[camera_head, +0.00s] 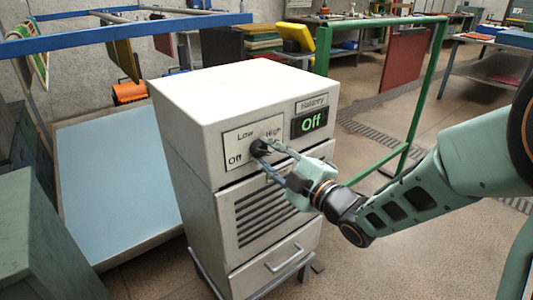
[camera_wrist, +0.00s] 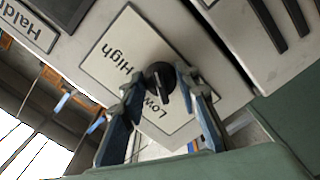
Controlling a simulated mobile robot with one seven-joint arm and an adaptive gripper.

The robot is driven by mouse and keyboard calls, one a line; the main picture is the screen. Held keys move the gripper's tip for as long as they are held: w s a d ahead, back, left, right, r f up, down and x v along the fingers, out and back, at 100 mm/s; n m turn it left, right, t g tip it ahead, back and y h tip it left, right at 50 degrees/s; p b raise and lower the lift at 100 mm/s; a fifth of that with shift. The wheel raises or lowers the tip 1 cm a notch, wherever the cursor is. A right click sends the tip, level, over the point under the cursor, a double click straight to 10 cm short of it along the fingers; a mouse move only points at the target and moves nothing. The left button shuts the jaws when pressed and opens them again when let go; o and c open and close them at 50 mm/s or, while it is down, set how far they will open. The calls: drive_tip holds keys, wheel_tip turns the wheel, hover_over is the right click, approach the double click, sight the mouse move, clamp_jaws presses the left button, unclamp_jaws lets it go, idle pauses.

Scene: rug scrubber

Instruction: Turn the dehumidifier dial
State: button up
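The white dehumidifier (camera_head: 225,95) stands upright on the floor at the picture's centre. Its black dial (camera_head: 260,148) sits on a light panel (camera_head: 236,148) marked Off, Low and High. The dial also shows in the wrist view (camera_wrist: 159,80), with its narrow grip ridge toward the camera. A small display (camera_head: 312,121) beside the panel reads "Off" in green. My gripper (camera_head: 268,156) is at the dial, with its fingers apart, one on each side of it. In the wrist view gaps show between the dial and both fingers (camera_wrist: 161,84). The Off label is hidden there.
A vent grille (camera_head: 263,212) and a drawer with a handle (camera_head: 283,257) lie below the dial. A green metal frame (camera_head: 428,90) stands behind my arm at right. A blue-topped slanted board (camera_head: 115,180) is close on the left. Floor is clear at front right.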

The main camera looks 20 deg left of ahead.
drive_tip(key=shift+c, duration=1.2)
drive_tip(key=shift+m, duration=0.3)
drive_tip(key=m, duration=0.4)
drive_tip(key=shift+p, duration=0.3)
drive_tip(key=m+p, duration=0.1)
drive_tip(key=m, duration=0.3)
drive_tip(key=shift+s+f, duration=0.1)
drive_tip(key=shift+m+p, duration=0.7)
drive_tip(key=shift+m, duration=0.9)
drive_tip(key=shift+f, duration=0.1)
drive_tip(key=o, duration=1.1)
drive_tip(key=shift+a, duration=0.1)
